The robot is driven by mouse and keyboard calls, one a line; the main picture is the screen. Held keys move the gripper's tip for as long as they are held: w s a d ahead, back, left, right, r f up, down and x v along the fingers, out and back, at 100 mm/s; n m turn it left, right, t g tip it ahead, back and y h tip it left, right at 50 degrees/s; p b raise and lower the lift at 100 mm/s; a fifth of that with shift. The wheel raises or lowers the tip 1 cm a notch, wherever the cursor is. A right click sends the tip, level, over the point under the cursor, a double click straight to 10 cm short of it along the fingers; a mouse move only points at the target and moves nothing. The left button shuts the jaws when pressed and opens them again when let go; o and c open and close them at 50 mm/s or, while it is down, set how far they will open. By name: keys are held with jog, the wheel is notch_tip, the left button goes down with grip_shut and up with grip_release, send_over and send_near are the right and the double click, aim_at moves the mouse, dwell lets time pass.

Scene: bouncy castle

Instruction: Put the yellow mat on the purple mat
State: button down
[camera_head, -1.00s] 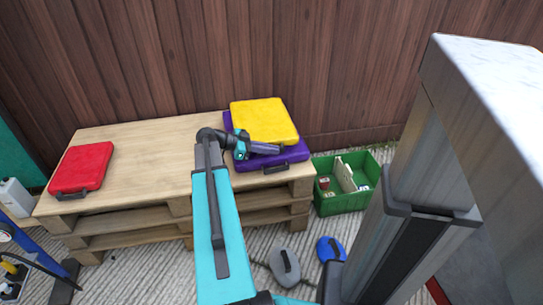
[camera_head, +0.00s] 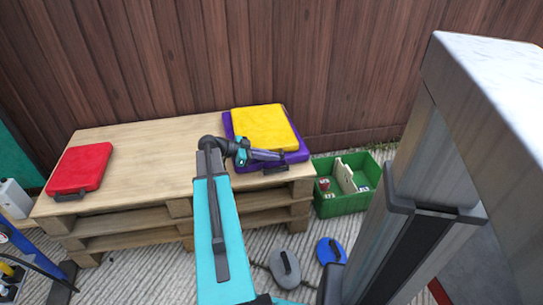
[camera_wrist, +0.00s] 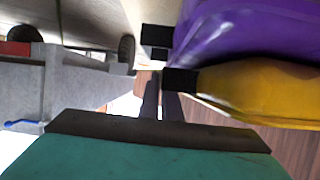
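The yellow mat (camera_head: 264,127) lies on top of the purple mat (camera_head: 233,128), which rests on the right end of the pallet table. The purple mat's edge shows around it, and its dark handle (camera_head: 276,170) is at the front. My gripper (camera_head: 283,157) is at the front edge of the yellow mat. In the wrist view, the narrow gripper fingers (camera_wrist: 160,98) meet the black handle (camera_wrist: 180,80) of the yellow mat (camera_wrist: 262,92), with the purple mat (camera_wrist: 240,30) beside it. The fingers look closed on that handle.
A red mat (camera_head: 80,168) lies on the left end of the pallet table (camera_head: 150,155). A green crate (camera_head: 343,203) with small items stands right of the table. A grey pad (camera_head: 285,268) and a blue pad (camera_head: 331,251) lie on the ground. A wooden fence is behind.

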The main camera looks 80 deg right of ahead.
jog(key=c, duration=2)
grip_release()
jog(key=shift+w+r, duration=0.1)
jog(key=p+v, duration=0.2)
jog(key=v, duration=0.9)
jog(key=shift+w+a+r, duration=0.1)
jog(key=shift+w+a, duration=0.15)
jog(key=shift+w, duration=0.05)
